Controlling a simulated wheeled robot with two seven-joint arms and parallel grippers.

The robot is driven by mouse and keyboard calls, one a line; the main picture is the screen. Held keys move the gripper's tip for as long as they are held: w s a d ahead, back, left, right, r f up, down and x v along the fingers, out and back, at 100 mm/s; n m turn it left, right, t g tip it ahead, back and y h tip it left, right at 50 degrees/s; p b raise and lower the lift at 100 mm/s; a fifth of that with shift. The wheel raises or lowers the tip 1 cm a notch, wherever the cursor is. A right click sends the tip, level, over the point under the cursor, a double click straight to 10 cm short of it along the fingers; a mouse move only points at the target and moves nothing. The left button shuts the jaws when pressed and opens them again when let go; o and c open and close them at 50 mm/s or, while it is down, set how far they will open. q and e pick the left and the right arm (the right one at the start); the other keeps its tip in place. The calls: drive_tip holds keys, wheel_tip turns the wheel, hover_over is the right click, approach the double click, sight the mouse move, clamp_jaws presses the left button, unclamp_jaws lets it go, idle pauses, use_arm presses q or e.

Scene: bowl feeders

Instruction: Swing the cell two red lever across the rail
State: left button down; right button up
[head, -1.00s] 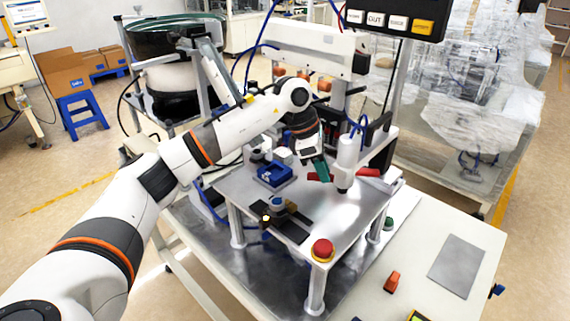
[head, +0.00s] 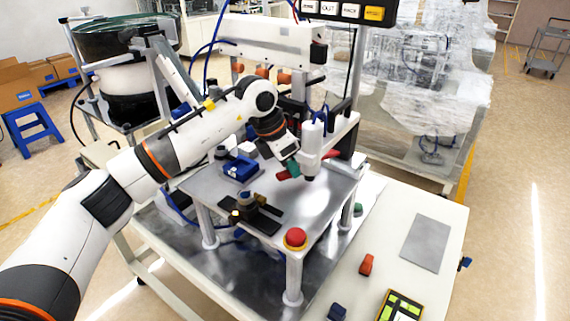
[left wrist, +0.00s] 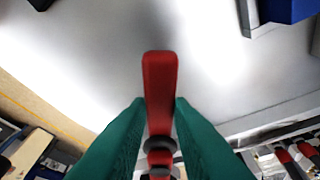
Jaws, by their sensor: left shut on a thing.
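The red lever (left wrist: 160,85) stands between the green fingers of my left gripper (left wrist: 155,130) in the left wrist view. The fingers are shut on it, and its rounded red end sticks out beyond them. A dark round pivot part shows behind it, low between the fingers. In the head view my left gripper (head: 292,168) is at the metal plate (head: 265,212), just left of the white cylinder (head: 312,148). A short red piece (head: 283,175) shows beside its fingertips. The rail cannot be made out clearly. My right gripper is in neither view.
A blue block fixture (head: 240,168) and a dark slide (head: 255,215) sit on the plate left of the gripper. A red button (head: 295,238) is at the front corner. A control box (head: 345,10) hangs above. The white table (head: 395,275) has free room at right.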

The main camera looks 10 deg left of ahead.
use_arm(q)
drive_tip(key=shift+r, duration=0.15)
drive_tip(key=c, duration=1.3)
unclamp_jaws()
drive_tip(key=shift+w, duration=0.1)
drive_tip(key=shift+c, duration=0.2)
drive_tip(key=shift+o, duration=0.3)
drive_tip(key=b+v, duration=0.2)
drive_tip(key=v, duration=1)
drive_tip(key=shift+b, duration=0.3)
drive_tip(key=shift+c, duration=0.5)
